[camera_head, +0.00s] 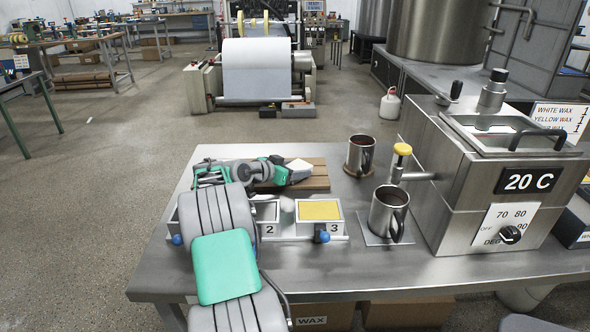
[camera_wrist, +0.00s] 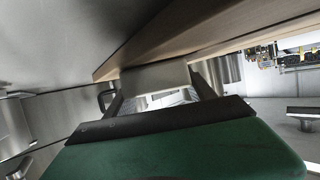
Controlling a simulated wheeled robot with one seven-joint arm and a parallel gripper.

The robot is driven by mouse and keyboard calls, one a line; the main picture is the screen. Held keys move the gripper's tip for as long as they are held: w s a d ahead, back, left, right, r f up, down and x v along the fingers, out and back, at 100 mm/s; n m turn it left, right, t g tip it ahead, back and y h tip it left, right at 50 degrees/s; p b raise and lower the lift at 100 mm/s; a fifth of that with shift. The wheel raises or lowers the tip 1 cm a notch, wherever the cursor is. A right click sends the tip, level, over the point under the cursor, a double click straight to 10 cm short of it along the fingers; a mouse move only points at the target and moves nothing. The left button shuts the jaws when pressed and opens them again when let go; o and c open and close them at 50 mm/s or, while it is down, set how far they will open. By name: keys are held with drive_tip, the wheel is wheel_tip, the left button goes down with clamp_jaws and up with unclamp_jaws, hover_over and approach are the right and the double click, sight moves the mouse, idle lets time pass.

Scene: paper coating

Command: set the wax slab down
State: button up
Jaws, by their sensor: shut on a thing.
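The wax slab (camera_head: 299,166) is a small pale block at the tip of my gripper (camera_head: 298,174). My gripper is shut on it, over the right part of a wooden board (camera_head: 318,182) on the steel table. In the wrist view the slab (camera_wrist: 155,77) shows as a light grey face between the two dark fingers of my gripper (camera_wrist: 160,93). The board's edge (camera_wrist: 195,40) runs close behind it. I cannot tell whether the slab touches the board. My arm covers the board's left part.
A tray of numbered moulds (camera_head: 335,231) stands in front of the board; mould 3 holds yellow wax (camera_head: 319,210). Metal mugs stand at right, one on a wooden coaster (camera_head: 360,155), one on a metal plate (camera_head: 389,214). A wax heater (camera_head: 490,170) with a yellow-knobbed tap stands beyond.

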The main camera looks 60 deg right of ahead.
drive_tip(key=o, duration=1.6)
drive_tip(key=shift+r, duration=0.15)
drive_tip(key=v, duration=0.7)
drive_tip(key=shift+a+r, duration=0.1)
drive_tip(key=shift+a, duration=0.15)
